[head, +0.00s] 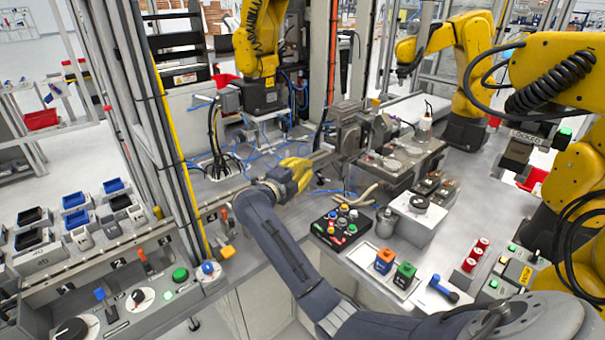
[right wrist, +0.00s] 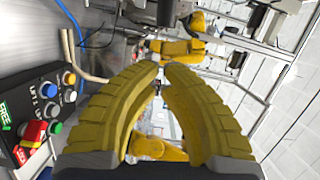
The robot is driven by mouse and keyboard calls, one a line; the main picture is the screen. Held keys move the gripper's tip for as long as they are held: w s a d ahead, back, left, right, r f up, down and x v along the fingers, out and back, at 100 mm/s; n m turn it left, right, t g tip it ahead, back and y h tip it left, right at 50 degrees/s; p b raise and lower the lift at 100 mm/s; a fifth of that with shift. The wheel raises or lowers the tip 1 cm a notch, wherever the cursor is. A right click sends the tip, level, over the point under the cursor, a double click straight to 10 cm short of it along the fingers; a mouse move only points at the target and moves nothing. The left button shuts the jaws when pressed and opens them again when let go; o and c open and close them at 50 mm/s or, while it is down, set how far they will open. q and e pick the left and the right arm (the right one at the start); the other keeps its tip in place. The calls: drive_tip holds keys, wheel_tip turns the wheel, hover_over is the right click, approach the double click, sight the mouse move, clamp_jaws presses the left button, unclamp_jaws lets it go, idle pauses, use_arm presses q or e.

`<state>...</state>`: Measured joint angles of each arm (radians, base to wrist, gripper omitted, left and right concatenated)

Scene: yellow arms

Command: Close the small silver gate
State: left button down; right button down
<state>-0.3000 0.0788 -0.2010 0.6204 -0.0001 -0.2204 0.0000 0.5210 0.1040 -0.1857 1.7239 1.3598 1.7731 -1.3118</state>
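My right gripper (head: 297,172) has yellow ribbed fingers and reaches over the bench from the lower right on a dark grey arm. In the right wrist view its two fingers (right wrist: 162,68) converge, with their tips close together and nothing seen between them. A grey metal fixture (head: 349,135) stands just beyond and right of the fingers in the head view. A flat silver-grey piece (head: 322,157) extends from it toward the gripper; I cannot tell whether this is the gate, or whether the fingers touch it. My left gripper is not in view.
A black button box (head: 342,228) is on the bench right of my forearm; it also shows in the right wrist view (right wrist: 40,108). Yellow robot arms (head: 462,75) stand behind. Blue cables lie around the fixture.

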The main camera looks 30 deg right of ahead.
drive_tip(key=shift+w+a+f, duration=0.1)
drive_tip(key=shift+w, duration=0.55)
drive_tip(key=shift+w+a+f, duration=0.1)
drive_tip(key=shift+w, duration=0.5)
drive_tip(key=shift+r, duration=0.15)
drive_tip(key=shift+w+r+n, duration=0.1)
drive_tip(key=shift+w+n, duration=0.1)
drive_tip(key=shift+n, duration=0.2)
